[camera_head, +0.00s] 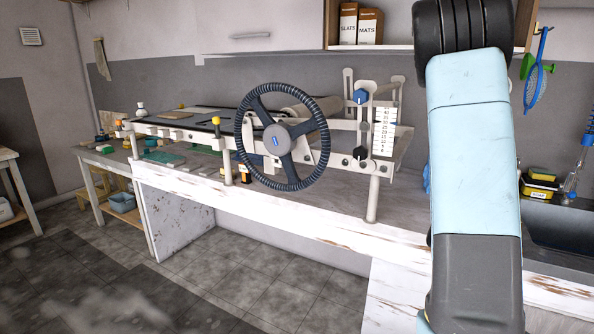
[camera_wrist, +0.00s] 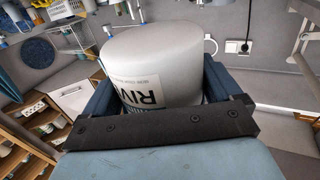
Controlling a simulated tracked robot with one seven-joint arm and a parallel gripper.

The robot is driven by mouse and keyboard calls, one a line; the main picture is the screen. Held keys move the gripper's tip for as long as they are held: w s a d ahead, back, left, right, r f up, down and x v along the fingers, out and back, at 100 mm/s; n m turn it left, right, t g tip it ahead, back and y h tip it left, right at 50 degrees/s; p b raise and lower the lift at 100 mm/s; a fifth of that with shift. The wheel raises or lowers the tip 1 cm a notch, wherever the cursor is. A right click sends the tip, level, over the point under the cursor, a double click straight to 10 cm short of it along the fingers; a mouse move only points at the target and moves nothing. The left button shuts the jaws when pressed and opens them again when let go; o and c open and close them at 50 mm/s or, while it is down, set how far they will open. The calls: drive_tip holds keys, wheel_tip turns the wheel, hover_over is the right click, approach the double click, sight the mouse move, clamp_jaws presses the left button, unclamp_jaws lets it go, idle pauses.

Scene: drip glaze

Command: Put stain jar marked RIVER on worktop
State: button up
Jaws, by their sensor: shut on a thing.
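In the wrist view the stain jar (camera_wrist: 165,62) is a pale grey, rounded jar with a white label. The label shows the letters RIV, with the rest hidden behind the gripper's dark front bar. My gripper (camera_wrist: 160,95) is shut on the jar, with a dark blue finger on either side of it. In the head view neither the jar nor the gripper shows; only my blue and dark arm fills the right side. The worktop (camera_head: 335,215) is a long grey surface with a worn white front edge.
A press with a black handwheel (camera_head: 282,137) takes up much of the worktop. Small tools and a green mat (camera_head: 163,158) lie at the left part. A sink (camera_head: 562,225) with sponges (camera_head: 541,184) beside it is at the right. A shelf with boxes (camera_head: 358,24) hangs above.

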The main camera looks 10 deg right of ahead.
drive_tip(key=w+a+f+n+t+y, duration=0.3)
drive_tip(key=w+a+f+t+y, duration=0.15)
drive_tip(key=w+a, duration=0.35)
drive_tip(key=w+a+f+n+t+y, duration=0.35)
drive_tip(key=w+a+f, duration=0.3)
drive_tip(key=a, duration=0.25)
drive_tip(key=w+a+f+n+y, duration=0.1)
drive_tip(key=a+f+n+y, duration=0.1)
drive_tip(key=a, duration=0.4)
drive_tip(key=w+a+f+n+y, duration=0.1)
drive_tip(key=w+a+f+y, duration=0.1)
drive_tip(key=a+f, duration=0.3)
drive_tip(key=w+a+f+n+t+y, duration=0.1)
drive_tip(key=a+f+n+y, duration=0.1)
drive_tip(key=a, duration=0.6)
wheel_tip(320, 180, down, 2)
drive_tip(key=shift+w+a+f+n+y, duration=0.2)
drive_tip(key=shift+a+n+y, duration=0.2)
drive_tip(key=shift+y, duration=0.5)
